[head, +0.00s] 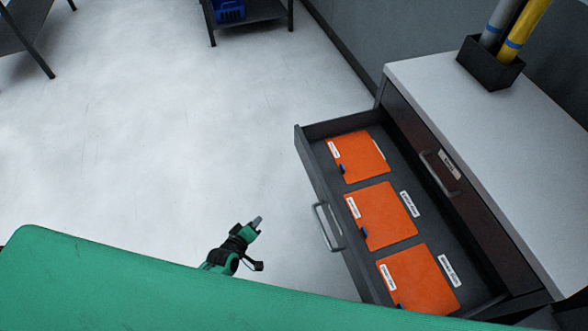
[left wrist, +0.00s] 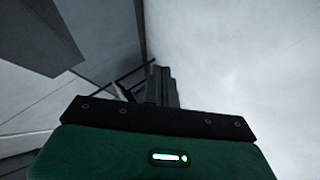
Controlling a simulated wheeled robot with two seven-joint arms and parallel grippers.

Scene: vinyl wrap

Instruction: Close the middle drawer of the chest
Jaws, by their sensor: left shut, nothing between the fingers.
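The chest (head: 450,85) stands at the right in the head view, with a pale top. Its middle drawer (head: 312,170) is pulled out and shows several orange folders (head: 382,215) inside. The drawer's front has a grey bar handle (head: 328,227). A closed upper drawer with its own handle (head: 440,172) sits above it. My left gripper (head: 258,221) is shut and empty, left of the open drawer's front and apart from it. In the left wrist view its fingers (left wrist: 161,87) show dark beyond the green wrist body. My right gripper is not in view.
A black holder (head: 490,65) with grey and yellow rolls stands on the chest top. A dark rack with a blue crate (head: 229,11) stands at the back. The pale floor (head: 150,130) left of the drawer is clear.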

